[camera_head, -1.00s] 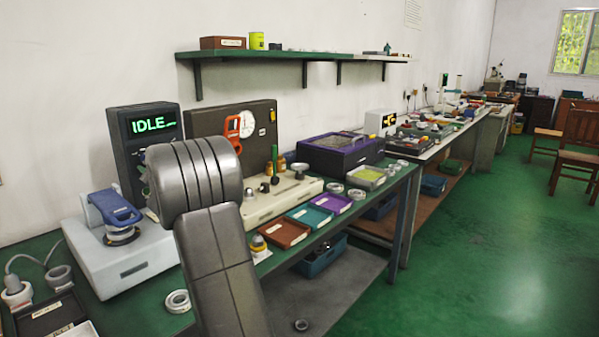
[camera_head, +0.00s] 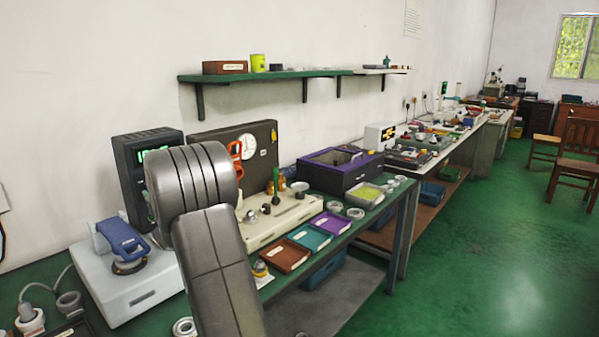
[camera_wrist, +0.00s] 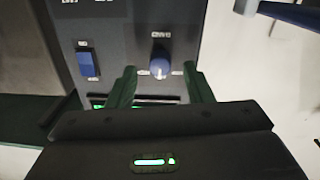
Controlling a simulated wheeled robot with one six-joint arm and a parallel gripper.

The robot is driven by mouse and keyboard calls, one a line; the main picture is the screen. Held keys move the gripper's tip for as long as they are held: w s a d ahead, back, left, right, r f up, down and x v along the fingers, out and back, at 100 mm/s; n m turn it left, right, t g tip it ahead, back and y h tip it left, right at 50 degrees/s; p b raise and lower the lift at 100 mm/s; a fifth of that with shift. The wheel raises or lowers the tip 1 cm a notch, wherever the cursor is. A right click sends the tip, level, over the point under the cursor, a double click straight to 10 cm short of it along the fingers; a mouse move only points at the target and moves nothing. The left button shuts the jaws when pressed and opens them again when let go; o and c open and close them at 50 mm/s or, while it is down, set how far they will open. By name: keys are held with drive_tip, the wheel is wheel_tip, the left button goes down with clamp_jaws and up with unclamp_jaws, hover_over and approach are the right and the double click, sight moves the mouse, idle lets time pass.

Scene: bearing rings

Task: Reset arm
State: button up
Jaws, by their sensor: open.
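In the wrist view my gripper (camera_wrist: 160,90) is open, its two dark green-tinted fingers apart with nothing held between them. Beyond the fingertips is a dark control panel (camera_wrist: 120,50) with a blue rocker switch (camera_wrist: 87,64) at left and a blue knob (camera_wrist: 160,68) near the gap between the fingers. I cannot tell whether the fingers touch the panel. In the head view my arm covers the middle left; the gripper itself is hidden. The dark display box (camera_head: 140,152) stands behind my arm, partly covered.
A grey machine with a blue handle (camera_head: 122,238) stands left on the green bench. Brown (camera_head: 285,256), teal (camera_head: 310,237) and purple (camera_head: 331,220) trays line the front edge. A purple box (camera_head: 345,168) stands farther back, under a green wall shelf (camera_head: 270,75). Open floor lies right.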

drive_tip(key=v, duration=0.8)
drive_tip(key=shift+s+d+b, duration=0.3)
drive_tip(key=shift+b, duration=0.15)
